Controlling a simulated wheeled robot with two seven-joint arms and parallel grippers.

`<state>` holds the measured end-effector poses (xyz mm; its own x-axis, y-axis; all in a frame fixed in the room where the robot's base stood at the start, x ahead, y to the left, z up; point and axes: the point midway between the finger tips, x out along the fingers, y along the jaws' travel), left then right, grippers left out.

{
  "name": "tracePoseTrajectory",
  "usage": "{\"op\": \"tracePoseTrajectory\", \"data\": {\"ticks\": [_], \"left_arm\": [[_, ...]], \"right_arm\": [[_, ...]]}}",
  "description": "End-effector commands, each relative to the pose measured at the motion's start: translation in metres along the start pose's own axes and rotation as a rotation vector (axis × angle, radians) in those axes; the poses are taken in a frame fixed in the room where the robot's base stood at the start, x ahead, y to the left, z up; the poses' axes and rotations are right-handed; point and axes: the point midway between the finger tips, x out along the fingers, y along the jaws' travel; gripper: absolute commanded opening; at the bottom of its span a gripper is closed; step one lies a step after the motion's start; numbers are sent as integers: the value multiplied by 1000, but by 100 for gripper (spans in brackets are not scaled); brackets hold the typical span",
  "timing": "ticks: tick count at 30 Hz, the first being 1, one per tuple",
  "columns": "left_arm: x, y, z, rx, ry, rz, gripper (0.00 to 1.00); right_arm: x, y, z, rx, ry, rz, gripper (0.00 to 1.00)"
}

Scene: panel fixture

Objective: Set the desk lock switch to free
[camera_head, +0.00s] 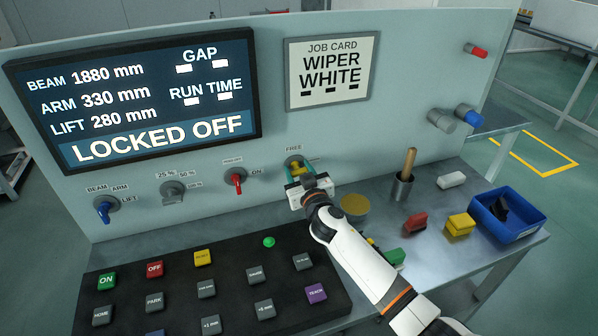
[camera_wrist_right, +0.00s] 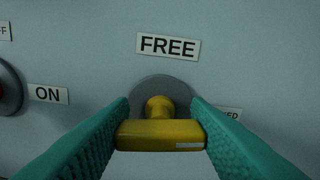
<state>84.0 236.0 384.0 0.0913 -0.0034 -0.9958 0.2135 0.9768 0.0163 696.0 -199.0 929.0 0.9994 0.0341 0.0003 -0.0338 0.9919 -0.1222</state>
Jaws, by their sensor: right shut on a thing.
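The desk lock switch (camera_head: 298,167) is a yellow handle on a round grey base, on the upright panel below the job card. In the right wrist view its yellow handle (camera_wrist_right: 160,134) lies crosswise, with a white mark near its right end. A FREE label (camera_wrist_right: 168,46) is above it, and a partly hidden label ending in "KED" (camera_wrist_right: 229,114) is to its right. My right gripper (camera_head: 300,175) is shut on the handle, with a green finger on each side. The display (camera_head: 135,95) reads LOCKED OFF. My left gripper is out of view.
A red switch (camera_head: 236,180), grey switch (camera_head: 173,191) and blue switch (camera_head: 104,209) line the panel to the left. A black button board (camera_head: 200,262) lies below. Right of my arm are a cup with a wooden handle (camera_head: 402,187), coloured blocks and a blue bin (camera_head: 520,232).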

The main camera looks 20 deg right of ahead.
Motion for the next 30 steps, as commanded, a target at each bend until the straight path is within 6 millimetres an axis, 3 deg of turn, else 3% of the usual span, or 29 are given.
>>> {"op": "tracePoseTrajectory", "data": {"ticks": [30], "left_arm": [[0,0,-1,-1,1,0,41]], "right_arm": [[0,4,-2,-938,1,1,21]]}}
